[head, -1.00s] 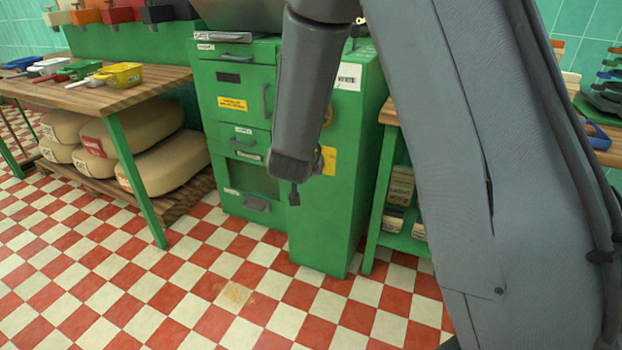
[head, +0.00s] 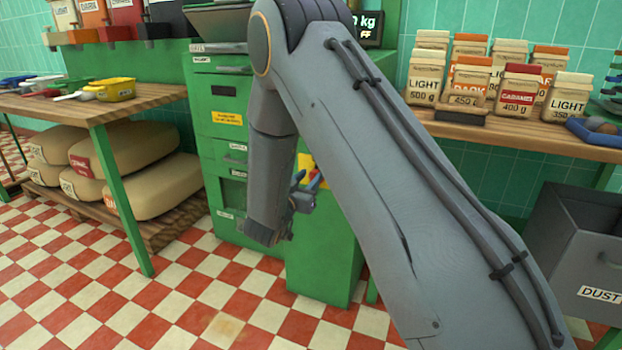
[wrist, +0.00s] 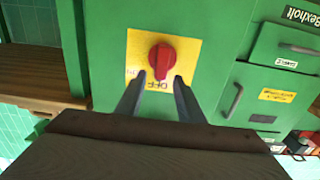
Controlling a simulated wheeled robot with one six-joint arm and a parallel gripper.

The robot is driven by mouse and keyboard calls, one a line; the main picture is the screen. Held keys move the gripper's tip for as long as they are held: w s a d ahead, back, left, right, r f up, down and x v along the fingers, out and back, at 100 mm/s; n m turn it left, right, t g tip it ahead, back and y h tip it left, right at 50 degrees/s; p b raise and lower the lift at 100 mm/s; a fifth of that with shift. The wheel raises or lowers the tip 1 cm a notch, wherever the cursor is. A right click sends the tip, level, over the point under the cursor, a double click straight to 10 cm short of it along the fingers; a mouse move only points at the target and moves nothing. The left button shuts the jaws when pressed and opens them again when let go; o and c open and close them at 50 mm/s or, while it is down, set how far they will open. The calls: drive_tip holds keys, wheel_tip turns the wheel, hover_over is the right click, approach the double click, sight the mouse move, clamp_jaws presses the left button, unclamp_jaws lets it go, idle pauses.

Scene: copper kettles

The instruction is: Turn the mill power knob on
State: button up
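The mill is a green cabinet (head: 325,255) behind my arm in the head view. Its power knob (wrist: 162,59) is red and sits on a yellow square plate (wrist: 192,50) in the wrist view. The word OFF shows upside down on the plate below the knob. My gripper (wrist: 159,80) is open, its two grey fingers pointing at the plate, one on each side below the knob. I cannot tell whether they touch it. In the head view my gripper (head: 305,190) is at the cabinet, in front of the yellow plate (head: 306,162); my arm partly hides the mill.
A wooden table (head: 135,97) with coloured scoops stands left, with sacks (head: 150,180) on a pallet below. A shelf (head: 520,133) with labelled bags is at the right, and a grey DUST bin (head: 565,230) stands below it. The checkered floor in front is clear.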

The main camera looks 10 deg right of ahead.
drive_tip(key=shift+x, duration=1.1)
clamp_jaws()
